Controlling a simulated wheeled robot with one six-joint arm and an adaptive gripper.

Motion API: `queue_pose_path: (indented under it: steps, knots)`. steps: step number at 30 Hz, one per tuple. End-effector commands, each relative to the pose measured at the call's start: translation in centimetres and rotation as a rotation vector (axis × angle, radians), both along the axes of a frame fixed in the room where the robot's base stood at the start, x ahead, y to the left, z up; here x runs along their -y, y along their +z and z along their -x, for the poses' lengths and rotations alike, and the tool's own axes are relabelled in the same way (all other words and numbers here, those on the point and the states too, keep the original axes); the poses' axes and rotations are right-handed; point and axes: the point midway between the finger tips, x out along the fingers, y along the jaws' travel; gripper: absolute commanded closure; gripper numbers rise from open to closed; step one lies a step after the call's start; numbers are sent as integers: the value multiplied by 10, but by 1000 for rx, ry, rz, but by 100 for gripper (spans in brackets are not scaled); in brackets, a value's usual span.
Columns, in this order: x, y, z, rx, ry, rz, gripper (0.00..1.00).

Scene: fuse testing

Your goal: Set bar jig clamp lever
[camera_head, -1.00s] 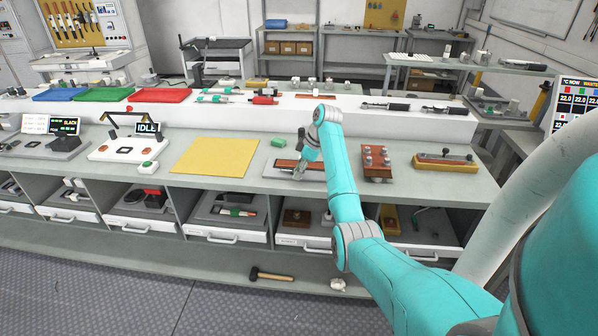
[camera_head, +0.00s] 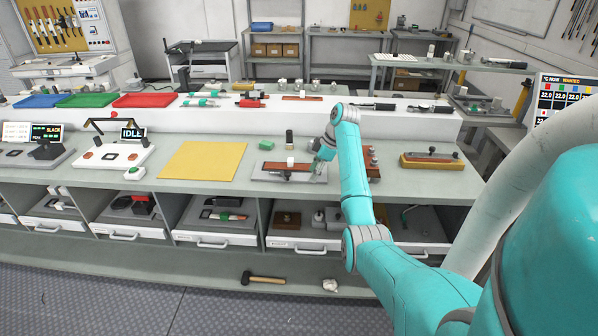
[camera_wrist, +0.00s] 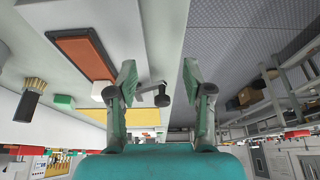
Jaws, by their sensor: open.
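The bar jig (camera_head: 262,178) is a grey plate on the bench with a reddish-brown bar (camera_head: 274,167) and a white block (camera_head: 291,162) at the bar. In the wrist view the bar (camera_wrist: 82,57) and white block (camera_wrist: 101,91) lie left of my fingers. My gripper (camera_head: 324,157) is at the jig's right end. In the wrist view my gripper (camera_wrist: 160,76) has its fingers spread apart. A clamp lever with a dark knob (camera_wrist: 163,98) appears between the fingers in the picture. I cannot tell whether either finger touches it.
A yellow mat (camera_head: 202,161) lies left of the jig. A green block (camera_wrist: 64,102) and a dark-handled brush (camera_wrist: 31,98) are near it. A brown block with posts (camera_head: 373,172) stands close to the right, partly behind my arm. A yellow-based fixture (camera_head: 432,164) is farther right.

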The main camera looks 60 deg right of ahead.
Motion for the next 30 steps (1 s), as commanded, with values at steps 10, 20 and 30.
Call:
queue_pose_path:
  steps: [10, 20, 30]
  knots:
    - [13, 0, 30, 1, 1, 1, 49]
    - [13, 0, 30, 1, 1, 1, 49]
    - [14, 0, 30, 0, 0, 1, 49]
